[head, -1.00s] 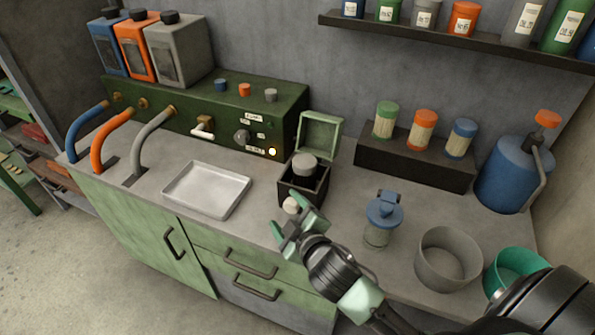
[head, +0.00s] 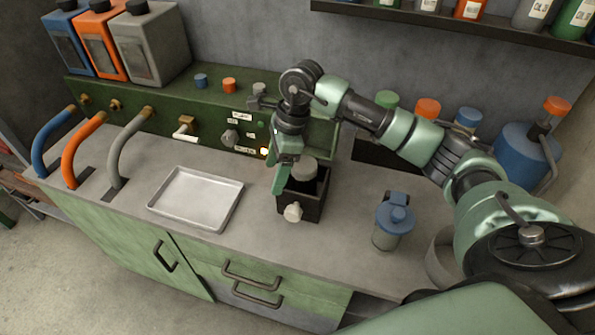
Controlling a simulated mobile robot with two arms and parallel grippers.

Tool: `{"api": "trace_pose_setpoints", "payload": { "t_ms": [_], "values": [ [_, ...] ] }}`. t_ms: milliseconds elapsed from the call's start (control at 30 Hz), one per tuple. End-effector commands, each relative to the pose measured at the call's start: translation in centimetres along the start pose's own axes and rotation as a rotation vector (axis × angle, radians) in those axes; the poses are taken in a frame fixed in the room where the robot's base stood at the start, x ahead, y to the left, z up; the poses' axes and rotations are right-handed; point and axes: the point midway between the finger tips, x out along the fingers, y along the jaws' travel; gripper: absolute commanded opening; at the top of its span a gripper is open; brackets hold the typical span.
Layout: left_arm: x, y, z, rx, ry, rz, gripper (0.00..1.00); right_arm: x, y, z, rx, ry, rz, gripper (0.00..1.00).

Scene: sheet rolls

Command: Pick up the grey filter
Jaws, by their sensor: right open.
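The grey filter, seen as a round grey cap (head: 305,168), sits in a small dark open-topped box (head: 313,207) on the counter. Its lower part is hidden inside the box. My right gripper (head: 284,170) points down at the left edge of the box, close beside the grey cap. It is open and holds nothing that I can see; one finger shows clearly, and the other is hard to make out. The box's lid is hidden behind my right arm. My left gripper is out of view.
A pale round knob (head: 293,212) is on the box's front. A metal tray (head: 196,198) lies to the left, and a blue-topped jar (head: 394,220) stands to the right. A green control panel (head: 150,112) runs behind. My right arm covers part of the filter rack.

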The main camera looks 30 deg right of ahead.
Motion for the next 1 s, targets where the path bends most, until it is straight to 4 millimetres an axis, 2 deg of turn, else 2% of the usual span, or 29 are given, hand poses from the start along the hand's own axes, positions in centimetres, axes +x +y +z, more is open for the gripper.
{"api": "trace_pose_setpoints", "payload": {
  "t_ms": [33,100,200,367,567,700,833,1000],
  "values": [
    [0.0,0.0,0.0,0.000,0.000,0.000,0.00,-1.4,-1.1,-2.4,0.003,0.093,-0.023,0.72],
    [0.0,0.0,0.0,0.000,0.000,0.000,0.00,-2.8,-1.9,-4.9,0.012,0.192,-0.037,0.72],
    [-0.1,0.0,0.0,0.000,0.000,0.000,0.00,-3.9,-2.3,-6.8,0.021,0.268,-0.045,0.72],
    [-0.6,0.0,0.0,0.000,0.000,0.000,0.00,-2.9,-2.4,-7.7,0.026,0.290,-0.042,0.72],
    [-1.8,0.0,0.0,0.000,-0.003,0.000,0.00,-0.8,-2.5,-8.2,0.025,0.287,-0.040,0.72],
    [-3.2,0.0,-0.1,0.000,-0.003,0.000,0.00,1.2,-2.7,-8.8,0.025,0.287,-0.039,0.72],
    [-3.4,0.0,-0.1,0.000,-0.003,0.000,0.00,2.8,-2.8,-9.2,0.025,0.285,-0.042,0.72],
    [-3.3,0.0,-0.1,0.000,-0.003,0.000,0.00,3.4,-2.9,-9.3,0.023,0.284,-0.045,0.72]
  ]
}}
